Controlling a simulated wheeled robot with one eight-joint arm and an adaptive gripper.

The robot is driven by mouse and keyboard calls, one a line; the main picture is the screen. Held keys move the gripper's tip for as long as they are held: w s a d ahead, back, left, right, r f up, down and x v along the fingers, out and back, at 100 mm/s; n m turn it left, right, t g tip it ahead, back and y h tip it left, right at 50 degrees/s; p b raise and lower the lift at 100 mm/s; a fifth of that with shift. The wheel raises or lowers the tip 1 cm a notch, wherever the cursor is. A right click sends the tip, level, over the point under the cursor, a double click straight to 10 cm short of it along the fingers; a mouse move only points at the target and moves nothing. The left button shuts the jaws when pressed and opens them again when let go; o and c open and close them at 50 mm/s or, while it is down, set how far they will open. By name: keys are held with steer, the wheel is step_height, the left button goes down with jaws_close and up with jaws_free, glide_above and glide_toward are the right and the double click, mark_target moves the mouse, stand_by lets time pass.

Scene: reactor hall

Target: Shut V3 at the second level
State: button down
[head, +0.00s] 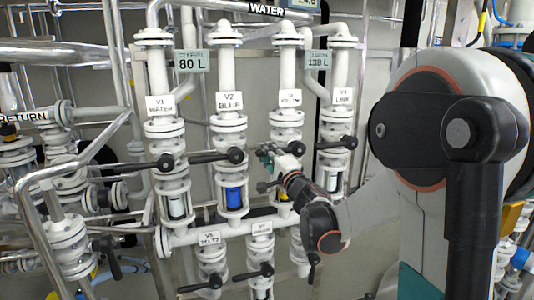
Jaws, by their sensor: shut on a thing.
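The V3 valve (286,118) is a white flanged column with a small V3 label (290,98), third from the left in the upper row. A yellow band shows low in its sight glass (284,212), partly behind my gripper. My gripper (268,156) is at the height of V3's lever, in front of the column, and is shut on the lever. The gripper covers most of the lever, so its angle cannot be told. Two level displays hang above: the left one (192,61) reads 80 L and the right one (318,60) reads 138 L.
V1's lever (180,161), V2's lever (217,156) and V4's lever (337,143) flank V3. Lower valves with black levers (254,272) sit beneath a cross pipe. Bent pipes (85,190) crowd the left. My arm fills the right.

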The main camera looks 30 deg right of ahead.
steer(key=c, duration=1.5)
jaws_free()
steer(key=shift+o, duration=0.2)
steer(key=shift+s, duration=0.1)
steer(key=s+f, duration=0.2)
steer(key=s, duration=0.9)
steer(key=shift+s+f, duration=0.15)
steer(key=shift+s, duration=0.2)
